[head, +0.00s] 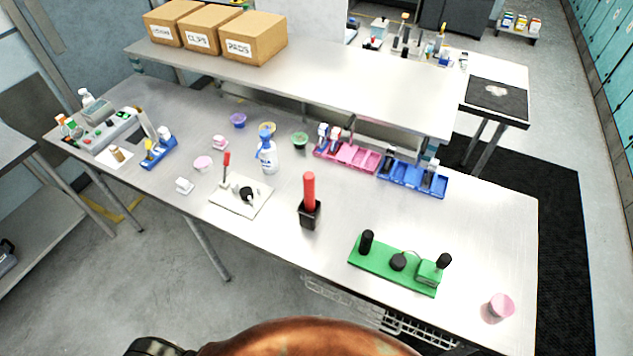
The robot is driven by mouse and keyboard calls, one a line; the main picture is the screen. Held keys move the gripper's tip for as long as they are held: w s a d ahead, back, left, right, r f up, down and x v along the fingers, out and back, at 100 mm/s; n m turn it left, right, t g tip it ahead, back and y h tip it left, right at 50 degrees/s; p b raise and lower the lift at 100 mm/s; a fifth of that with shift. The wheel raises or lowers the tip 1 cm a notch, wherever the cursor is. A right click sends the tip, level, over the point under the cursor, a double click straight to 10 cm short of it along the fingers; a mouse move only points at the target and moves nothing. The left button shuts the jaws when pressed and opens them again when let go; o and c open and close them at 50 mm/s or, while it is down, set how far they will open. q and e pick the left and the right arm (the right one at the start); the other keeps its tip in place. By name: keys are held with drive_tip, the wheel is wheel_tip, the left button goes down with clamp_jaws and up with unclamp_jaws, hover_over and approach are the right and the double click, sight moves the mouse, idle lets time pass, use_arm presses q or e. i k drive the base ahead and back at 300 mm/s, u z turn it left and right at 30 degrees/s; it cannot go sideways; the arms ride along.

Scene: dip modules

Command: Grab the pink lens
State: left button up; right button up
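A small pink round piece (498,307), which looks like the pink lens, stands near the right front corner of the metal workbench (330,256). It is apart from everything else on the bench. Two other small pink pieces, a round one (203,163) and another (219,142), sit on the left half of the bench; their exact shape is too small to tell. Neither of my grippers shows in the head view.
A green board (383,272) with black knobs lies left of the right pink piece. A red-handled tool stands in a black holder (310,214). A white plate (256,205), a spray bottle (268,158), and pink (345,155) and blue (412,179) bins stand farther back. The bench's right end is mostly clear.

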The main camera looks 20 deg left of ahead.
sight(502, 305)
drive_tip(key=z, duration=0.05)
drive_tip(key=k, duration=0.5)
drive_tip(key=z, duration=0.4)
drive_tip(key=i, duration=0.4)
drive_tip(key=z, duration=0.8)
